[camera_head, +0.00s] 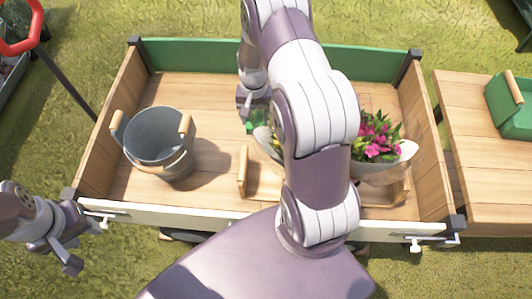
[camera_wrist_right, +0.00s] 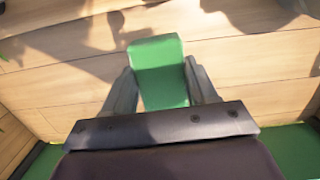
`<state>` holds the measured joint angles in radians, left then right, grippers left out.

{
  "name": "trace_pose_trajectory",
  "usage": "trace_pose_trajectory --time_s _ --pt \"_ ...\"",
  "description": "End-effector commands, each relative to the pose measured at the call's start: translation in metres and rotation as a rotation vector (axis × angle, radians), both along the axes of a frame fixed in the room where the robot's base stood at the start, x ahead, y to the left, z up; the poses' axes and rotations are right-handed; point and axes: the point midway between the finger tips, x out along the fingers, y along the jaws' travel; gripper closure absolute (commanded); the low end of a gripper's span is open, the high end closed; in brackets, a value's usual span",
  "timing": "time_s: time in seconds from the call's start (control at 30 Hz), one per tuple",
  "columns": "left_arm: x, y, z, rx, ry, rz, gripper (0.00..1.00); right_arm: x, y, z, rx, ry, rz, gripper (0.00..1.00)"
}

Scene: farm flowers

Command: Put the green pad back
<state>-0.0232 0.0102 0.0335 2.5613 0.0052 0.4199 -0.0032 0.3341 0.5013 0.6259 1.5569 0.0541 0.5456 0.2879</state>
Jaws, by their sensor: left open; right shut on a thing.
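The green pad (camera_wrist_right: 158,72) is between the two fingers of my right gripper (camera_wrist_right: 162,88), which is shut on it. In the head view only a small green part of the pad (camera_head: 250,126) shows below the right gripper (camera_head: 252,104), over the wagon bed near its far green wall. My right arm crosses the middle of the head view and hides part of the bed. My left gripper (camera_head: 78,246) is open and empty, outside the wagon's near left corner.
The wooden wagon (camera_head: 220,88) holds a grey bucket (camera_head: 160,140) at left and a wooden carrier (camera_head: 242,172) with wrapped pink flowers (camera_head: 378,142) at right, partly hidden by my arm. A green box (camera_head: 508,106) sits on a wooden table (camera_head: 480,165). Bare bed lies between bucket and carrier.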

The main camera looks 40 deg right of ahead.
Motion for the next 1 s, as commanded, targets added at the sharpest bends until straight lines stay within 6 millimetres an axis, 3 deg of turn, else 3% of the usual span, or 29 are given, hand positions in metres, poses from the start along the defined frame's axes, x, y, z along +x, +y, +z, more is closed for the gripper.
trace_pose_trajectory --time_s 0.03,0.2,0.53,0.87,0.9,0.97,1.0 --pt "0.001 0.000 -0.012 0.000 -0.001 0.000 0.57 -0.001 -0.003 -0.016 0.005 0.004 -0.019 0.67" --pt "0.001 0.000 -0.019 0.000 -0.002 0.000 0.57 -0.002 -0.005 -0.052 0.008 0.008 -0.035 0.67" --pt "0.001 0.000 -0.031 0.000 -0.002 0.000 0.57 -0.002 -0.004 -0.103 0.008 0.007 -0.031 0.67" --pt "0.001 0.000 -0.032 0.000 -0.001 0.000 0.57 -0.002 -0.004 -0.109 0.007 0.005 -0.030 0.67" --pt "0.001 0.000 -0.032 0.000 -0.001 0.000 0.57 -0.001 -0.004 -0.109 0.007 0.005 -0.030 0.39" --pt "0.001 0.000 -0.032 0.000 -0.001 0.000 0.57 -0.001 -0.004 -0.108 0.007 0.005 -0.030 0.20" --pt "0.001 0.000 -0.032 0.000 -0.001 0.000 0.57 -0.001 -0.004 -0.108 0.007 0.005 -0.030 0.17"
